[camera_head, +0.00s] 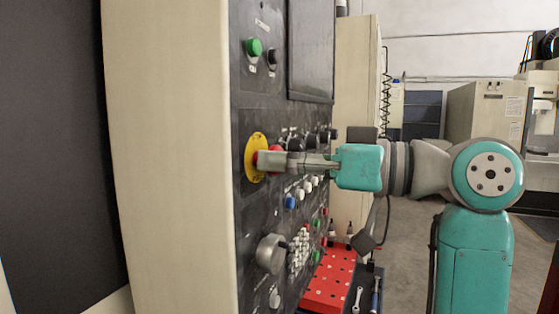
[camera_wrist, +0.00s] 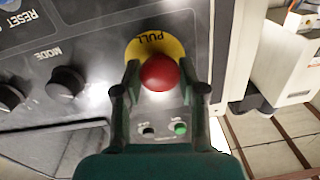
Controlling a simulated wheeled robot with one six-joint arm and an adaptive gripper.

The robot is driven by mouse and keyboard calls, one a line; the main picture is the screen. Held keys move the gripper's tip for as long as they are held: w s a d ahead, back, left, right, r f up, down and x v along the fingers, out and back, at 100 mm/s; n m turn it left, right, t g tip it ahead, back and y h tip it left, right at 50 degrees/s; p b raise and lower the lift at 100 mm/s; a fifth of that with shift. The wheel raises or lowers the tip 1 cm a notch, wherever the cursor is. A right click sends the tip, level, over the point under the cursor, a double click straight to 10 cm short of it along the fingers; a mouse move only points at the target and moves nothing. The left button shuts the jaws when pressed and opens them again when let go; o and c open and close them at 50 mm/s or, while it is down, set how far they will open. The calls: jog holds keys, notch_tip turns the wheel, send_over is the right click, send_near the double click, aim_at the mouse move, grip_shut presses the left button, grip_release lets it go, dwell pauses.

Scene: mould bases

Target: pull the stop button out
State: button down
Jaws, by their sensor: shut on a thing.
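The stop button is a red round knob (camera_wrist: 160,73) in front of a yellow disc (camera_wrist: 135,50) marked "PULL" on a dark control panel. In the head view the yellow disc (camera_head: 255,157) is at the panel's left part, with the red button (camera_head: 276,149) mostly hidden behind my fingers. My gripper (camera_head: 268,161) reaches in from the right, level, with its fingertips at the button. In the wrist view the fingers of my gripper (camera_wrist: 160,88) stand on either side of the red knob, shut on it.
Around the button the panel (camera_head: 265,215) carries a green button (camera_head: 254,47), black knobs (camera_head: 312,140), a blue button (camera_head: 291,202) and a large grey dial (camera_head: 271,254). A red perforated tray (camera_head: 330,283) with tools beside it lies below. Open floor (camera_head: 410,250) is to the right.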

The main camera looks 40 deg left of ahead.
jog(key=c, duration=0.6)
grip_release()
jog(key=shift+d, duration=0.15)
jog(key=shift+c, duration=0.2)
jog(key=v, duration=1.2)
jog(key=shift+w, duration=0.1)
